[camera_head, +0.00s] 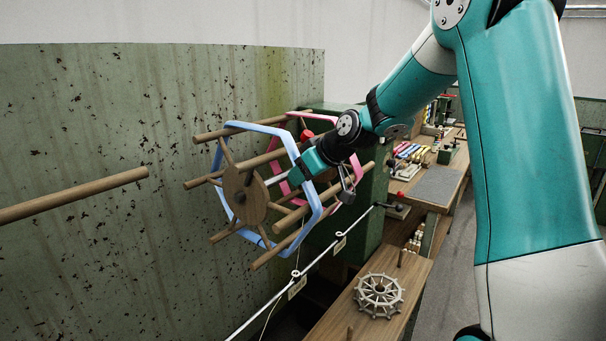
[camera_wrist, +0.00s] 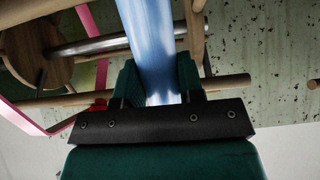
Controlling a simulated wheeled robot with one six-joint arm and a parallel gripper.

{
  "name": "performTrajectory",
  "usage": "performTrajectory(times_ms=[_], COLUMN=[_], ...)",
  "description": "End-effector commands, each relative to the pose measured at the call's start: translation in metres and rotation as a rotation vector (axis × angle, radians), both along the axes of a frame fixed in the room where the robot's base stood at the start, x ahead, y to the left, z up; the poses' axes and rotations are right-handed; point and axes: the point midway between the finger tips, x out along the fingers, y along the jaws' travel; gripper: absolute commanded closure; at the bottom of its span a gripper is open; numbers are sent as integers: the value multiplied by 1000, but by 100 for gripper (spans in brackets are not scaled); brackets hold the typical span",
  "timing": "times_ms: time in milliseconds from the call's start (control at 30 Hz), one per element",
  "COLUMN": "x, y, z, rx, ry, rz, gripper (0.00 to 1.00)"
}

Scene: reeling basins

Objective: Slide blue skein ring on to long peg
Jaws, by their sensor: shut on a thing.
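The blue skein ring (camera_head: 226,131) is a hexagonal loop around the wooden reel (camera_head: 243,193) in the head view. My gripper (camera_head: 305,164) is at the ring's right side. In the wrist view the blue ring (camera_wrist: 148,40) runs between the two green jaws of my gripper (camera_wrist: 160,82), which are shut on it. A pink ring (camera_head: 288,183) sits on the reel behind the blue one and also shows in the wrist view (camera_wrist: 88,22). A long wooden peg (camera_head: 75,195) sticks in from the left, apart from the reel and the ring.
A speckled green wall (camera_head: 90,100) stands behind the reel and peg. A white rod (camera_head: 325,249) with loops runs below the reel. A bench (camera_head: 410,274) with a spoked wheel (camera_head: 379,295) is at the lower right. Open space lies between peg and reel.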

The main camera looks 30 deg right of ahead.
Motion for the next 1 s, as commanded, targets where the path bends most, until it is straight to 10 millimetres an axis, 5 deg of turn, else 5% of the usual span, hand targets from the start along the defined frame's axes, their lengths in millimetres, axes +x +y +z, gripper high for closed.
performTrajectory(times_ms=[1000], x=[-2], y=[2], z=[8], rx=[0], ry=[-1], rz=[1], gripper=[95])
